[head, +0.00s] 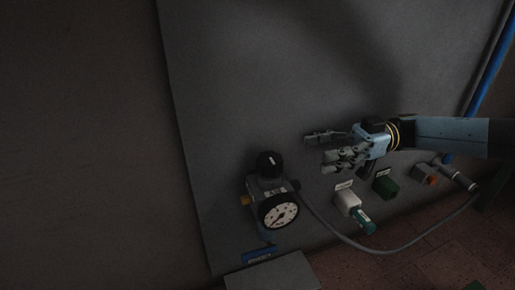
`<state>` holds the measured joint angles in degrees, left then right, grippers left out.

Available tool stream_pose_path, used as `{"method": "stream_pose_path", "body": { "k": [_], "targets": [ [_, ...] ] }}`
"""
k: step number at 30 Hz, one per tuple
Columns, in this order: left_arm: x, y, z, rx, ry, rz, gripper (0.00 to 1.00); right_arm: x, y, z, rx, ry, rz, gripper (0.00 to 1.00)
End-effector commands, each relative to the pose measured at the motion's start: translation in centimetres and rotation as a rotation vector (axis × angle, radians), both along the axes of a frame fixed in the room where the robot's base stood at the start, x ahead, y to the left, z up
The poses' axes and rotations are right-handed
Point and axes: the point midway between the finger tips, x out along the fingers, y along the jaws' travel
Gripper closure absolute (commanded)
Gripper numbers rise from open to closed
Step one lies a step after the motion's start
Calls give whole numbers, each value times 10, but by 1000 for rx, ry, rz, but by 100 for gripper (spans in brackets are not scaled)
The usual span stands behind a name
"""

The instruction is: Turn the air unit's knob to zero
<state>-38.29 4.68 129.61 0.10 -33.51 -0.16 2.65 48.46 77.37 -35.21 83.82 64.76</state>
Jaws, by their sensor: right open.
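The air unit (259,189) is mounted on the grey panel, left of the middle in the head view. Its black knob (268,163) sits on top, and a round white gauge (279,212) with a dark needle faces me below it. The gauge reading is too small to tell. My right gripper (314,151) comes in from the right, with its fingers pointing left. It is open and empty, to the right of the knob and a little above it in the picture, apart from it. My left gripper is not in view.
A white block (346,200) with a teal end, a green block (386,187) and a grey block (423,173) sit on the panel below my right gripper. A grey hose (378,252) loops from the air unit to the right. The upper panel (270,70) is clear.

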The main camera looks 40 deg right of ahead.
Motion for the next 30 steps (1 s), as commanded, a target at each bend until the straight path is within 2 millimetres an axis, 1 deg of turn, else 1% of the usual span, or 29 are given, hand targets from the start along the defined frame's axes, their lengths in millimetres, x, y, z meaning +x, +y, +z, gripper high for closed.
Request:
{"method": "stream_pose_path", "body": {
  "k": [3, 8, 11, 18, 21, 25, 30],
  "targets": [
    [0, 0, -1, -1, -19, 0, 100, -6, 2, 4, 3, 1, 14, 45],
    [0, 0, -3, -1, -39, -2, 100, -5, 11, 4, 7, 2, 18, 45],
    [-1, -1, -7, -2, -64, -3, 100, -1, 26, 4, 7, 0, 18, 45],
    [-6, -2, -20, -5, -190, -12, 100, 13, 73, 2, 9, 2, 18, 45],
    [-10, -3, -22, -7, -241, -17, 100, 18, 88, 2, 8, 2, 16, 45],
    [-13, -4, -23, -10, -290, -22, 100, 21, 100, 3, 6, 2, 16, 45],
    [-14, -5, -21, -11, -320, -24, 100, 23, 106, 5, 6, 1, 16, 45]
  ]
}}
